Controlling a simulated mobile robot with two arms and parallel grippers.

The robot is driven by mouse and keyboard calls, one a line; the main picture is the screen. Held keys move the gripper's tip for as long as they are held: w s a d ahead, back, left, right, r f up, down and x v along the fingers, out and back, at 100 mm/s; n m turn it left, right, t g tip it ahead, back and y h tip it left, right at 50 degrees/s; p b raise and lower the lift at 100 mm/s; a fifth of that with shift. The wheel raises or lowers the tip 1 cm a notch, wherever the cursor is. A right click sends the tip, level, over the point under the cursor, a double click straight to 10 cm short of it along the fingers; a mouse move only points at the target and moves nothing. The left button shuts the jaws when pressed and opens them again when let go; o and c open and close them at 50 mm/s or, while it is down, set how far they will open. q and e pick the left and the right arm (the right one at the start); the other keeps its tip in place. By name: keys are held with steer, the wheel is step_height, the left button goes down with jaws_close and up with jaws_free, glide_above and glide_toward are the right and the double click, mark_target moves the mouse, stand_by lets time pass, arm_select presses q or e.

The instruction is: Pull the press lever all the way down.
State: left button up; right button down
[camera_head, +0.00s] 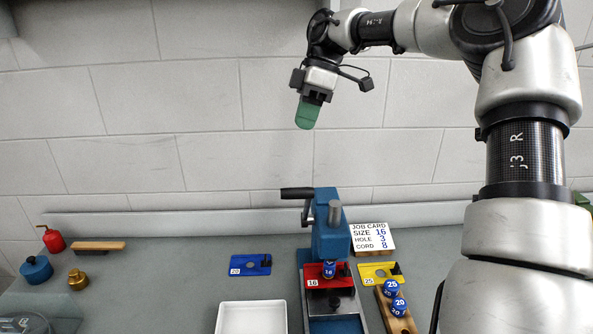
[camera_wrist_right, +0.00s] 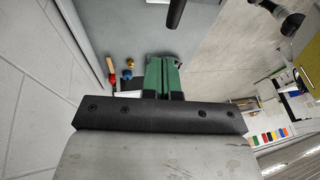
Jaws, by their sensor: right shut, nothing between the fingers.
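The blue press (camera_head: 328,238) stands on the bench against the wall. Its lever (camera_head: 297,193) has a black handle that sticks out to the left near the top of the press, about level. My right gripper (camera_head: 307,114), with green fingers, is shut and empty. It hangs in front of the wall, well above the lever and apart from it. In the right wrist view the green fingers (camera_wrist_right: 162,72) lie side by side. A dark bar (camera_wrist_right: 176,12) shows at the top edge there; I cannot tell whether it is the lever handle. My left gripper is not in view.
A job card (camera_head: 372,238) stands right of the press. A blue plate (camera_head: 250,265), a yellow plate (camera_head: 379,271) and a white tray (camera_head: 251,318) are near it. A wooden holder (camera_head: 386,310) carries blue dies. A brush (camera_head: 97,247) and a red can (camera_head: 52,240) sit far left.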

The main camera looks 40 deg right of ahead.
steer(key=s+p+x, duration=0.2)
steer(key=x, duration=0.8)
steer(key=shift+a+f+p, duration=0.25)
steer(key=shift+f+p, duration=0.05)
steer(key=shift+w+d+f, duration=0.1)
steer(key=shift+d, duration=0.05)
